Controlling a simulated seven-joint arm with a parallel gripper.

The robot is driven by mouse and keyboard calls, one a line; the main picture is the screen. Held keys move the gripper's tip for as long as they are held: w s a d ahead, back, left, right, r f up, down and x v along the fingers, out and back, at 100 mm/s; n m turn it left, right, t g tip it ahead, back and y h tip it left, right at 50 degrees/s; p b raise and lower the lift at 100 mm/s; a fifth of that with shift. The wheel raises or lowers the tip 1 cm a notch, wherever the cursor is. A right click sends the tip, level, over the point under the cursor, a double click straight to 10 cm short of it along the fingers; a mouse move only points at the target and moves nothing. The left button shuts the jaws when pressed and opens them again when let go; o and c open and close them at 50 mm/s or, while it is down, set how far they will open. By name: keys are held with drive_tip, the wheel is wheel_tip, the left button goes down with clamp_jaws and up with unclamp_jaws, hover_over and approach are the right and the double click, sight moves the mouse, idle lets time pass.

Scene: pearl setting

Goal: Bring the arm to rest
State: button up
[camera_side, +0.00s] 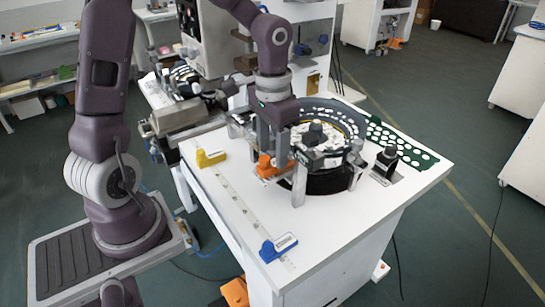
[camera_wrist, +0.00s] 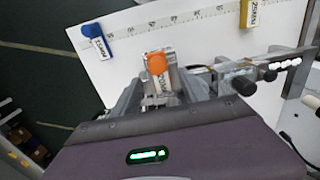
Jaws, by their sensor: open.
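My gripper (camera_side: 270,148) points down over the white table, close to the round fixture. It also shows at the bottom of the wrist view (camera_wrist: 160,94), its jaws open. An orange block (camera_side: 269,169) with a white label is at or just below the fingertips; in the wrist view the orange block (camera_wrist: 157,63) shows just ahead of the jaws. Whether it touches a finger, I cannot tell.
The white table (camera_side: 235,225) carries a ruler strip, a yellow block (camera_side: 210,158) and a blue block (camera_side: 279,247). The round black fixture (camera_side: 330,182) stands right beside my gripper. A black knobbed part (camera_side: 387,160) and green perforated plate (camera_side: 402,141) lie right. The front table surface is mostly clear.

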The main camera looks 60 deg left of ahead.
wheel_tip(320, 180, up, 4)
drive_tip(key=shift+r, duration=0.15)
drive_tip(key=s+d+r+t, duration=0.2)
drive_tip(key=s+r, duration=0.2)
drive_tip(key=s, duration=0.4)
drive_tip(key=s+d+r+t, duration=0.2)
drive_tip(key=s+r+t, duration=0.1)
drive_tip(key=s, duration=0.5)
drive_tip(key=shift+s+d+r+t, duration=0.2)
drive_tip(key=shift+d+r+t, duration=0.15)
drive_tip(key=shift+r, duration=0.15)
